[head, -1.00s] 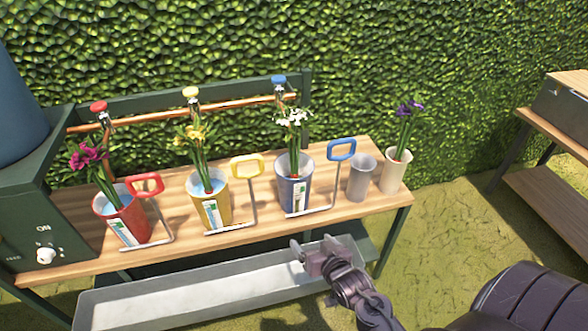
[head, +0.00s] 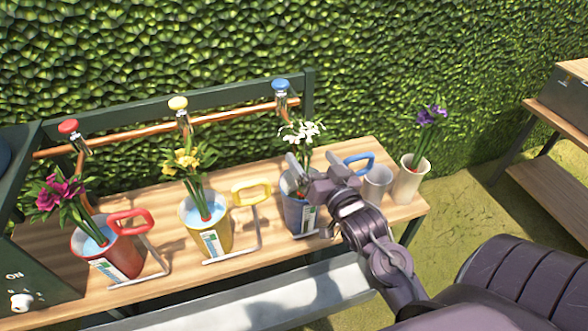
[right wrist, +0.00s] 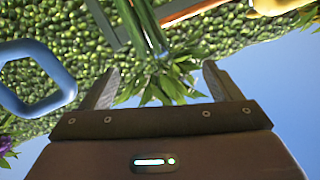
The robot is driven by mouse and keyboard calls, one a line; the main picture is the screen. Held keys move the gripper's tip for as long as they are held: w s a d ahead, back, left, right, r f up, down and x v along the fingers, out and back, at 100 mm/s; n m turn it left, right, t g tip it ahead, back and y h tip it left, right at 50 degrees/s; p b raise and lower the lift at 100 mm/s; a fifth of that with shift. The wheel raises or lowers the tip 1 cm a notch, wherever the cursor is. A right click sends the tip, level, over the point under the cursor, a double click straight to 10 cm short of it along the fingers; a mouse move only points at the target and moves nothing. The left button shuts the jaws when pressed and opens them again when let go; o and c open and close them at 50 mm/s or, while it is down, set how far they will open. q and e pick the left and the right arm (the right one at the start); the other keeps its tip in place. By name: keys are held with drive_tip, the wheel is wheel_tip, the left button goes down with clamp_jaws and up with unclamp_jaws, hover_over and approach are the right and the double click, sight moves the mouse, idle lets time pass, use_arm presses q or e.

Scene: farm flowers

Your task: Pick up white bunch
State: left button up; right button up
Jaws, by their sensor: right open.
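The white bunch (head: 302,131) stands upright in the blue-grey cup (head: 291,213), its white flowers above my right gripper (head: 303,172). This gripper is open and empty, in front of the stems just above the cup's rim, and hides part of both. In the right wrist view, green leaves (right wrist: 160,85) show between and beyond the two spread fingers; whether they touch the fingers I cannot tell. The white flowers cannot be made out there. My left gripper is not in view.
A blue handle (head: 359,160) is close to the right of my gripper; it also shows in the wrist view (right wrist: 65,80). Grey (head: 378,186) and cream (head: 410,184) cups stand to the right. Yellow (head: 212,240) and red (head: 122,258) cups with flowers stand left. A hedge is behind.

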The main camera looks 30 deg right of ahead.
sight(310, 151)
drive_tip(key=shift+w+r, duration=0.1)
drive_tip(key=shift+w, duration=0.4)
drive_tip(key=shift+w+d, duration=0.1)
drive_tip(key=shift+w, duration=0.3)
drive_tip(key=shift+w+d+r+p, duration=0.2)
drive_tip(key=shift+w+p, duration=0.1)
drive_tip(key=shift+w, duration=0.25)
drive_tip(key=shift+w+d+r+p, duration=0.15)
drive_tip(key=shift+w+p, duration=0.1)
drive_tip(key=shift+w, duration=0.25)
drive_tip(key=w, duration=0.2)
drive_tip(key=shift+w+d+f, duration=0.15)
drive_tip(key=shift+w, duration=0.2)
drive_tip(key=shift+w+p, duration=0.3)
drive_tip(key=shift+w, duration=0.2)
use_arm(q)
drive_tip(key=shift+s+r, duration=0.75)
use_arm(e)
drive_tip(key=c, duration=1.6)
drive_tip(key=shift+o, duration=0.2)
drive_tip(key=shift+d, duration=0.1)
